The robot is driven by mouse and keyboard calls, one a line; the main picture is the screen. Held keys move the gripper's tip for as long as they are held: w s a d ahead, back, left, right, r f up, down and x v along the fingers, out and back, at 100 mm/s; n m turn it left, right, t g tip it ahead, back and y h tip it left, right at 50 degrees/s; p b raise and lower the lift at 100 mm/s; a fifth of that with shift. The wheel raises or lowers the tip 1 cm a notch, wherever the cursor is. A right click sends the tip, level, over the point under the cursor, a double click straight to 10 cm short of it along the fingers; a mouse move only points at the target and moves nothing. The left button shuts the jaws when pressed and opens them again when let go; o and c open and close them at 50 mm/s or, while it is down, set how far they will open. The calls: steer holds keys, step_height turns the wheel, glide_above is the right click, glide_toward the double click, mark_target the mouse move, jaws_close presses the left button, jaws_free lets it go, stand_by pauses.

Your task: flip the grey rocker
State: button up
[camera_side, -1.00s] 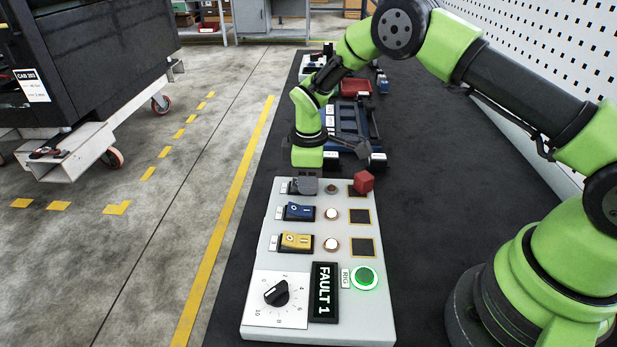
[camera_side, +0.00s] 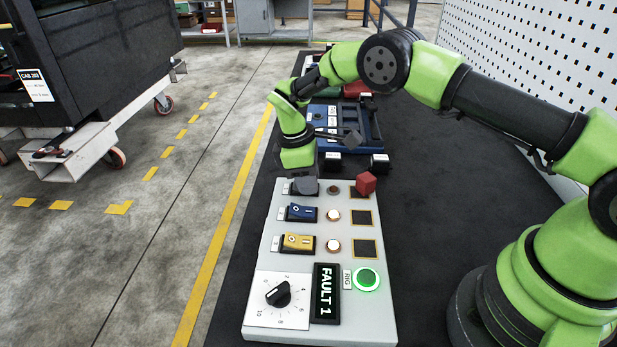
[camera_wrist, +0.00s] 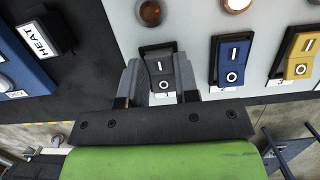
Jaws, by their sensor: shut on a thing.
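The grey rocker (camera_wrist: 160,66) is a dark grey switch with a bar and a ring marked on it, and it sits on the pale panel (camera_side: 270,215). My gripper (camera_wrist: 156,72) has one finger on each side of it and is shut on it. In the side view my gripper (camera_side: 302,180) points down at the far left corner of the panel. The rocker is mostly covered there, and its tilt is hard to tell. The round lamp (camera_side: 333,190) beside it looks dark.
A blue rocker (camera_side: 299,212) and a yellow rocker (camera_side: 297,243) sit nearer, each beside a pale lit lamp. A red cube (camera_side: 366,183) rests on the panel's far right. A dial (camera_side: 279,294), a FAULT 1 sign (camera_side: 325,293) and a green button (camera_side: 366,279) are in front.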

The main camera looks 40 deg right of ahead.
steer(key=o, duration=0.9)
steer(key=v, duration=1)
